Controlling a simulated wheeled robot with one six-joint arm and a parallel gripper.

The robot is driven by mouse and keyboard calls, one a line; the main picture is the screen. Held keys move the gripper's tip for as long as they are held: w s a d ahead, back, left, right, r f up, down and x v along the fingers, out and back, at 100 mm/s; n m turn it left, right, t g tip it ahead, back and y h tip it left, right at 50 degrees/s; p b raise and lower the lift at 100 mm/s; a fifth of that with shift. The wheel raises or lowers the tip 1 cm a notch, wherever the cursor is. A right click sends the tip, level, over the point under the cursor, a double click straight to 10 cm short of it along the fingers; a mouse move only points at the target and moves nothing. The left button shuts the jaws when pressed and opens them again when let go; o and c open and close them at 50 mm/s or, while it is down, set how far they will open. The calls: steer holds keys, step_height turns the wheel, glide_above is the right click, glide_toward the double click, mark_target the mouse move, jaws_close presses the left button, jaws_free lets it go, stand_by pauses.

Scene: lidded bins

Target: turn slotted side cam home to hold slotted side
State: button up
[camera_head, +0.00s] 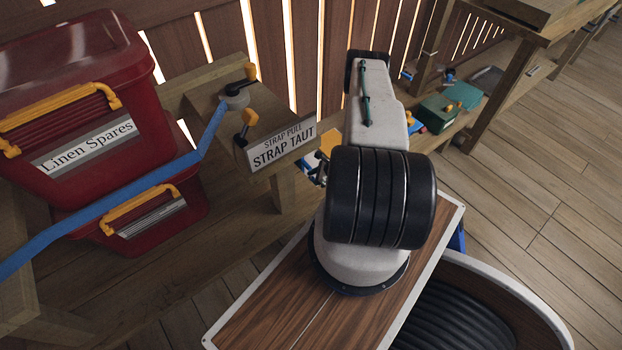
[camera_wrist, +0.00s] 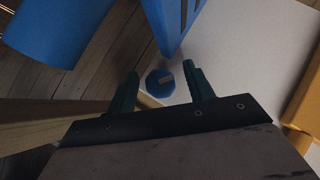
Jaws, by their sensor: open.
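In the wrist view, a small round blue disc (camera_wrist: 158,88) with a pale bar-shaped mark sits against a light grey surface (camera_wrist: 240,60). It looks like the cam, though I cannot be sure. My gripper (camera_wrist: 162,74) is open, with one green finger on each side of the disc; I cannot tell if either finger touches it. Just above is a blue piece (camera_wrist: 165,30) with a dark slot, possibly the slotted side. In the head view my arm hides the fingers and most of this spot; a little blue (camera_head: 306,168) shows beside the arm.
Red lidded bins (camera_head: 80,110) stand at left, crossed by a blue strap (camera_head: 120,205). A wooden block with a "STRAP TAUT" sign (camera_head: 283,146) carries black-and-orange levers (camera_head: 243,128). An orange part (camera_wrist: 304,105) is right of my fingers. Workbenches line the fence; floor is clear at right.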

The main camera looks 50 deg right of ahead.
steer(key=shift+w+f, duration=0.1)
steer(key=c, duration=1)
steer(key=shift+o, duration=0.2)
steer(key=m+t+h, duration=0.1)
steer(key=m+h, duration=0.2)
steer(key=m, duration=0.1)
steer(key=shift+a, duration=0.1)
steer(key=m+h, duration=0.3)
steer(key=m, duration=0.1)
steer(key=shift+m, duration=0.3)
steer(key=shift+h, duration=0.4)
steer(key=o, duration=1)
steer(key=shift+c, duration=0.2)
